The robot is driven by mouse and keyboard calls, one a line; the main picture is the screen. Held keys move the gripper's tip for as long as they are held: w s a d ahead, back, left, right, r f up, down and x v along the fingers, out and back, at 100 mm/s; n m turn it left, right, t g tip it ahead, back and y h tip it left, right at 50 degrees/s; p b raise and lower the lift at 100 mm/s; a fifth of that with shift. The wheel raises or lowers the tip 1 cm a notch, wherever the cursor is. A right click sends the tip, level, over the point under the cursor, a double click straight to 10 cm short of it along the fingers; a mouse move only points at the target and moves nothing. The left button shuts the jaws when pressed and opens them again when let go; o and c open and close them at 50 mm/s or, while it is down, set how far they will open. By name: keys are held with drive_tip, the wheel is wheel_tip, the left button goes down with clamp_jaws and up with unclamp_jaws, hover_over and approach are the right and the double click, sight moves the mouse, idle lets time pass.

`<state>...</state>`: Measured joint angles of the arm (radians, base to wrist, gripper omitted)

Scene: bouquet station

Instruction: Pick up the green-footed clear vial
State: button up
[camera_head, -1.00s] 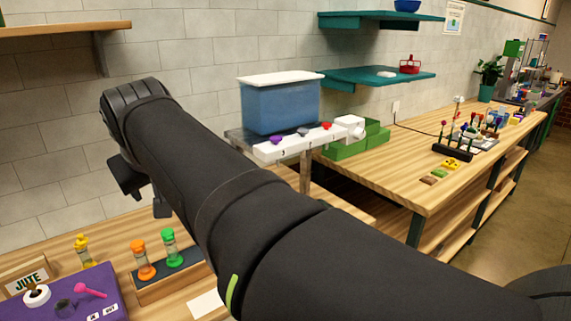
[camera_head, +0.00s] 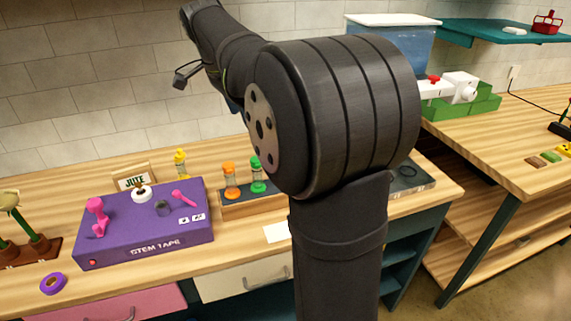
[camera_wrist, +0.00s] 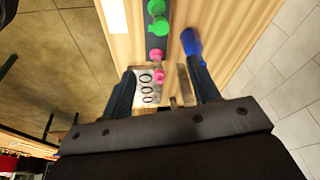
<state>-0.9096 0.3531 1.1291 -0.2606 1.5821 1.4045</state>
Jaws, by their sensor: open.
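The clear vial with green cap and foot (camera_head: 257,180) stands in a dark-topped wooden rack (camera_head: 238,208) beside an orange one, partly against my arm's edge in the head view. In the wrist view the green vial (camera_wrist: 158,18) is at the top centre, beyond my fingertips. My gripper (camera_wrist: 164,68) is open and empty, its dark fingers apart over the bench. A pink-ended vial (camera_wrist: 158,66) shows between the fingers, nearer than the green one. My gripper itself does not show in the head view.
An orange vial (camera_head: 230,180) stands left of the green one. A purple stem tape box (camera_head: 145,230) and yellow vial (camera_head: 180,163) are farther left. A blue object (camera_wrist: 192,45) lies by my right finger. A white card (camera_head: 276,232) lies in front of the rack.

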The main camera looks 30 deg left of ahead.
drive_tip(key=w+a+f+m+g+h, duration=0.2)
drive_tip(key=a+f+m+h, duration=0.15)
drive_tip(key=m, duration=0.55)
approach(261, 186)
drive_tip(key=shift+w+d+r, duration=0.25)
drive_tip(key=shift+d+r, duration=0.05)
drive_tip(key=shift+d, duration=0.35)
drive_tip(key=shift+y, duration=0.25)
drive_tip(key=shift+w+x, duration=0.15)
drive_tip(key=shift+x, duration=1.45)
drive_tip(key=shift+w+x, duration=0.1)
drive_tip(key=shift+x, duration=1.45)
drive_tip(key=shift+a, duration=0.15)
clamp_jaws()
